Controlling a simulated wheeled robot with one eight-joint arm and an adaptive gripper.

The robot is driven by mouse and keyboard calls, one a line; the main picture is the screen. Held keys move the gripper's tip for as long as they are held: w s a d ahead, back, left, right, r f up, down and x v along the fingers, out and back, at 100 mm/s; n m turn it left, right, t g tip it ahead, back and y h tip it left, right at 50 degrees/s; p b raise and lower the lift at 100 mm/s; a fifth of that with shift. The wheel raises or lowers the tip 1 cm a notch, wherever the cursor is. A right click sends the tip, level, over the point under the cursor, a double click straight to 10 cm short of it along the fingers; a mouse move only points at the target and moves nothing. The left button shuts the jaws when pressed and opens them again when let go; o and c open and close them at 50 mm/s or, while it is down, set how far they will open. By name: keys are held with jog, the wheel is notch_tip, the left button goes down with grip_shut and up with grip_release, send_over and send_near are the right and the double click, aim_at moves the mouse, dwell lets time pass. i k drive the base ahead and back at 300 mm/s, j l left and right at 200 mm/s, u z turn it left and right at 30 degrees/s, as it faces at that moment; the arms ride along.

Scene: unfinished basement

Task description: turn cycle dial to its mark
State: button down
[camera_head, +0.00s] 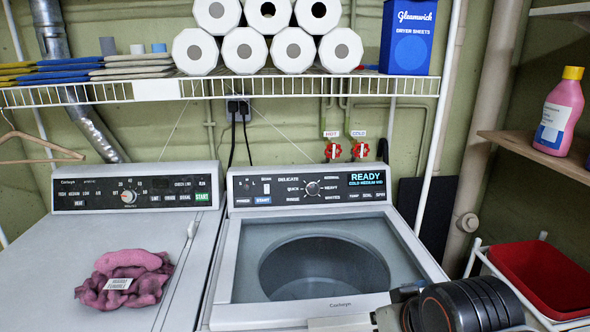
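Printed labels ring the dial, such as delicate, quick, heavy and whites. The way its pointer faces is too small to tell, and I cannot make out a separate mark. The lit display (367,181) right of the dial reads READY. Part of my arm shows at the bottom right, in front of the washer and well below the dial; my gripper's fingertips are not visible.
The dryer (60,270) at left has its own dial (128,197) and pink cloths (125,280) on top. A wire shelf (300,90) with paper rolls hangs above. A red basket (540,278) and side shelf (530,150) stand right. Space before the washer panel is clear.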

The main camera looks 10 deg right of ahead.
aim_at(312, 189)
jog(key=i+l, duration=0.2)
jog(key=l, duration=0.15)
jog(key=i+l, duration=0.2)
jog(key=l, duration=0.2)
jog(key=i+l, duration=0.15)
jog(key=l, duration=0.2)
jog(key=j+u, duration=0.15)
jog(key=l+z, duration=0.15)
